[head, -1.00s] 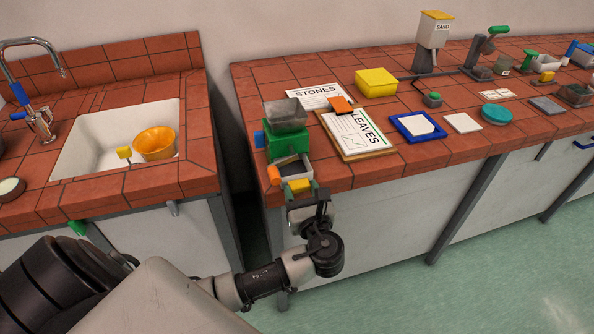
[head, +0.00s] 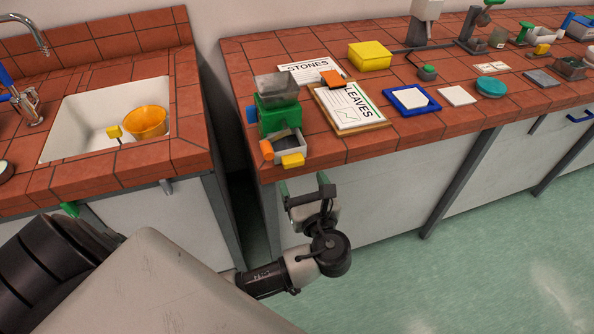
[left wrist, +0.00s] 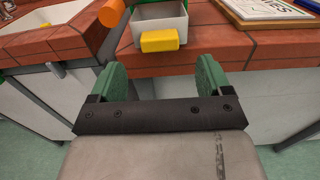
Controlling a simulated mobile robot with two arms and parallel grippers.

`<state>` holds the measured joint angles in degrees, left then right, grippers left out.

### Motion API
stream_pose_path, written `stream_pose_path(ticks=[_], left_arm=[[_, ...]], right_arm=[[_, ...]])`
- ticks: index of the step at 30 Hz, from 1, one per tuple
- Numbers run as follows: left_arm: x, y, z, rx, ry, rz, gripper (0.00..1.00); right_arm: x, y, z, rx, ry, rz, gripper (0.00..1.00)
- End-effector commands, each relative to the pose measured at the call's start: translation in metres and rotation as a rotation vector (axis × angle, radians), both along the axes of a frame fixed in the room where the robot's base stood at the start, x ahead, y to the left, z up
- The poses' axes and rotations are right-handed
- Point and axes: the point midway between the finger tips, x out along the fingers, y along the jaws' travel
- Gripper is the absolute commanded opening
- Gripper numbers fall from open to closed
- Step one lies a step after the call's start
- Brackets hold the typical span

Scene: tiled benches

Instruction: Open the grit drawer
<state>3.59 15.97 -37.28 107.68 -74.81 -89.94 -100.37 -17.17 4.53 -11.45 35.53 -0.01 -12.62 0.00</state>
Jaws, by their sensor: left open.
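The grit drawer (head: 299,146) is a small pale tray with a yellow handle (head: 293,160) on its front. My left gripper (head: 303,182) is open and empty, in front of the bench edge and apart from the handle. Its two green fingers (left wrist: 157,72) are spread in the left wrist view, short of the handle. My right gripper is not in view.
An orange knob (head: 266,149) is left of the drawer; a grey hopper (head: 278,87) tops the mill. A clipboard (head: 376,126) lies to the right. A sink (head: 75,140) is in the left bench, across a gap. Open floor lies in front.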

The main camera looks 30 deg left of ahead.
Motion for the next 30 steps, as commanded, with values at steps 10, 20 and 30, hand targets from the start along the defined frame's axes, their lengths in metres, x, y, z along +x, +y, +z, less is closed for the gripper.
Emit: stream_pose_path(ticks=[10, 20, 30], left_arm=[[-0.031, -0.037, -0.001, 0.001, 0.001, 0.0, 0.79], [-0.034, -0.039, 0.0, 0.002, 0.001, 0.001, 0.79], [-0.03, -0.039, -0.012, -0.017, 0.012, -0.013, 0.79]], right_arm=[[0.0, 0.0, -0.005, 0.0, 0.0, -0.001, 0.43], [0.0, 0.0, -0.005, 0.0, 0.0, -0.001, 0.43], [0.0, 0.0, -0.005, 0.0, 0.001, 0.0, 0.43]])
